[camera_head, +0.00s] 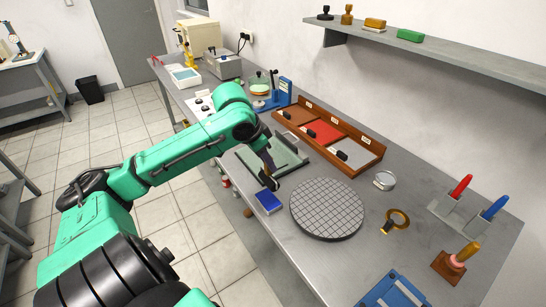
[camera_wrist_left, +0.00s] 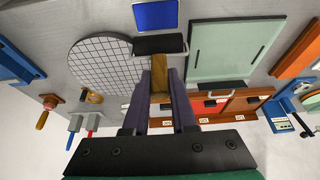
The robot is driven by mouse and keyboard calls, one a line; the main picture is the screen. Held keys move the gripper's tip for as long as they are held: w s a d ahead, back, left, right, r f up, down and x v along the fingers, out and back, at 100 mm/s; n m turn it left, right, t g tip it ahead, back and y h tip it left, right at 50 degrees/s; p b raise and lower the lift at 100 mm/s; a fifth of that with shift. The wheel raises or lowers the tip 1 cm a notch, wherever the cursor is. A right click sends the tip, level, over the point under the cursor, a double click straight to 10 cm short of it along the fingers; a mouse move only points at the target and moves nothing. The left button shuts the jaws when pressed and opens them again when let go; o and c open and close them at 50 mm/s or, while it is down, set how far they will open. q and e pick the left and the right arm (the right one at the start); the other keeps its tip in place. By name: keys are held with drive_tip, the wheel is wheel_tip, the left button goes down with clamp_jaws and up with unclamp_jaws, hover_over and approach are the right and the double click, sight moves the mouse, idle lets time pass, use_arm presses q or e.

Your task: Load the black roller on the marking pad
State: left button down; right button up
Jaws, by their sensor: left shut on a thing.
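My left gripper (camera_head: 266,160) is shut on the wooden handle (camera_wrist_left: 160,76) of the black roller (camera_wrist_left: 160,45). The roller also shows in the head view (camera_head: 270,183), at the lower end of the handle. A small blue pad (camera_head: 269,202) lies on the bench just in front of the roller. In the wrist view the blue pad (camera_wrist_left: 156,14) is just beyond the roller, with a narrow gap between them. I cannot tell the roller's height above the bench. My right gripper is not in view.
A round gridded plate (camera_head: 327,208) lies right of the blue pad. A pale green board (camera_head: 289,160) is behind the roller. A wooden rack (camera_head: 370,162) with brown, red and grey sections stands farther back. A magnifier-like ring (camera_head: 398,218) and a tool holder (camera_head: 450,210) are at right.

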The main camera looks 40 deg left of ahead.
sight(266, 179)
use_arm(q)
drive_tip(key=shift+s+r+p, duration=0.3)
drive_tip(key=shift+s+r, duration=0.05)
drive_tip(key=shift+s, duration=0.15)
drive_tip(key=shift+p, duration=0.35)
drive_tip(key=f, duration=0.1)
drive_tip(key=f+b, duration=0.1)
drive_tip(key=f, duration=0.1)
drive_tip(key=f+b, duration=0.1)
drive_tip(key=f, duration=0.1)
drive_tip(key=shift+w+f, duration=0.15)
drive_tip(key=shift+w, duration=0.1)
drive_tip(key=shift+f, duration=0.55)
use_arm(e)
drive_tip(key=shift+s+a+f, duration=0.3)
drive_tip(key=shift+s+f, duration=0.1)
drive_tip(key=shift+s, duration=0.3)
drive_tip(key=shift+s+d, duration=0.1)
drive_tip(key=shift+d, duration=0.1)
use_arm(q)
drive_tip(key=shift+f, duration=0.5)
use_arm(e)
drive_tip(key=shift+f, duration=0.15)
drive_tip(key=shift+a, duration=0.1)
